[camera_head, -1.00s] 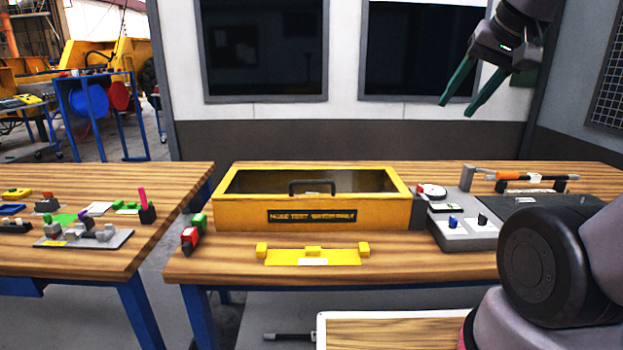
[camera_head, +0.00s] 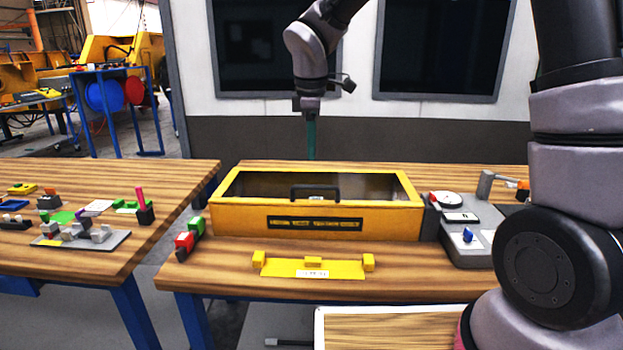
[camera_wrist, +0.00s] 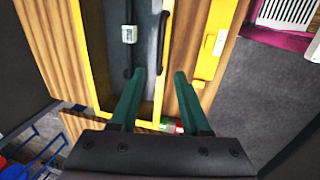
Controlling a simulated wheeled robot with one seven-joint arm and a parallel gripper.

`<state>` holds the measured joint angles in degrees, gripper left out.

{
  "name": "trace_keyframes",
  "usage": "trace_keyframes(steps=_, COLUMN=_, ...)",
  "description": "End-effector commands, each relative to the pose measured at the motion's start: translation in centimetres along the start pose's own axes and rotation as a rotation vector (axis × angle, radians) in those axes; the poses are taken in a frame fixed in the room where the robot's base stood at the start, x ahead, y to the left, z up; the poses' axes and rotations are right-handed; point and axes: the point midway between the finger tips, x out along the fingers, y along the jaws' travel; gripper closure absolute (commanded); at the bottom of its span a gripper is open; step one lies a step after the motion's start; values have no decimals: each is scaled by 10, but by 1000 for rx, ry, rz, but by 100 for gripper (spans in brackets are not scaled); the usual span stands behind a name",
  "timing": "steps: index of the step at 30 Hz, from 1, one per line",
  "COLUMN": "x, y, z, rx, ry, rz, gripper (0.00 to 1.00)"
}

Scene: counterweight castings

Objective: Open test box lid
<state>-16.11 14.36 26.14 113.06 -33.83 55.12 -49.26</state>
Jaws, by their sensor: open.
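The yellow test box (camera_head: 240,222) stands on the wooden bench, with a dark label on its front. Its lid (camera_head: 375,184) is a dark see-through panel in a yellow frame and lies closed. A black handle (camera_head: 316,188) stands up at the middle of the lid; it also shows in the wrist view (camera_wrist: 163,40). My gripper (camera_head: 311,150) hangs pointing down above and behind the box, apart from the handle. In the wrist view my gripper (camera_wrist: 158,76) has its green fingers spread and empty, with the handle ahead of them.
A yellow bracket (camera_head: 313,268) lies in front of the box. Red and green blocks (camera_head: 189,238) sit at its left. A grey instrument (camera_head: 465,225) stands close at its right. A second table (camera_head: 120,256) with small parts is at the left.

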Motion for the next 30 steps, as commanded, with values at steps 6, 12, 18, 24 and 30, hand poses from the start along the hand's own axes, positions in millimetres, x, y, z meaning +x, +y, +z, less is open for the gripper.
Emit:
trace_keyframes(steps=6, x=28, y=-1, z=0, rx=-4, ry=-1, rz=-5, gripper=53)
trace_keyframes(steps=12, x=67, y=-1, z=0, rx=-2, ry=-1, rz=-4, gripper=53)
trace_keyframes(steps=18, x=96, y=-1, z=0, rx=-1, ry=-1, rz=-3, gripper=53)
trace_keyframes(steps=24, x=106, y=0, z=0, rx=0, ry=0, rz=0, gripper=53)
trace_keyframes(steps=30, x=106, y=0, z=0, rx=1, ry=0, rz=0, gripper=53)
